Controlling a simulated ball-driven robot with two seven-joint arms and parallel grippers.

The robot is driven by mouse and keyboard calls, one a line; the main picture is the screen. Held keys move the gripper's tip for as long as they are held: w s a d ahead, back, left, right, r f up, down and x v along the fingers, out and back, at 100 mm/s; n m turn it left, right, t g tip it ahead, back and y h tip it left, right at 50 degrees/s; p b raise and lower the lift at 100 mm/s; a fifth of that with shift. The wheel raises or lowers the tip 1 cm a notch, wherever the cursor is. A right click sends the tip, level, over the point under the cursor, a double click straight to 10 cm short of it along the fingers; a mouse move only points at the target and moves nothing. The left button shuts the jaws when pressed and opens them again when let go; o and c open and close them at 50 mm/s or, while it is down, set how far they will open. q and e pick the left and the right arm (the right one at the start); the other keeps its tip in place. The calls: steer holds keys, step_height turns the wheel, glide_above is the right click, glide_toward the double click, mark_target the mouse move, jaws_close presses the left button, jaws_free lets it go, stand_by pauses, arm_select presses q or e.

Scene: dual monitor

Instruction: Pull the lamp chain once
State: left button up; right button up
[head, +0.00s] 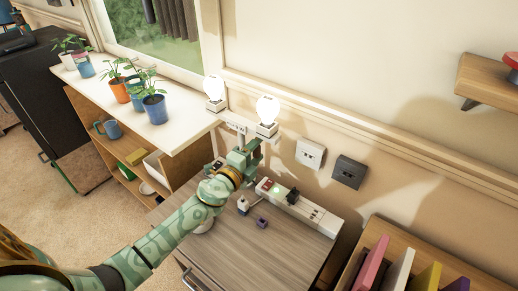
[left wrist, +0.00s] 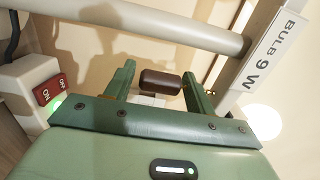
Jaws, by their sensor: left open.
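The lamp shows in the head view as two lit bulbs (head: 267,108) (head: 214,87) in white sockets on a pale crossbar. In the left wrist view a pale bar (left wrist: 170,28) and a plate marked "BULB 9 W" (left wrist: 272,48) show. My left gripper (head: 246,150) is just below the lamp's crossbar. In the left wrist view its open fingers (left wrist: 160,88) stand on either side of a dark brown barrel-shaped piece (left wrist: 160,81), which looks like the chain's pull. I cannot tell whether they touch it. The chain itself is not clear. My right gripper is out of view.
A white power strip (head: 312,214) with a red switch (left wrist: 48,90) lies beside the gripper on the wooden desk (head: 250,256). Wall sockets (head: 310,152) are to the right. Potted plants (head: 154,108) stand on the shelf at left, books (head: 398,268) at lower right.

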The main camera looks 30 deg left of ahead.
arm_select(q)
steer(key=s, duration=0.8)
steer(key=shift+a, duration=0.3)
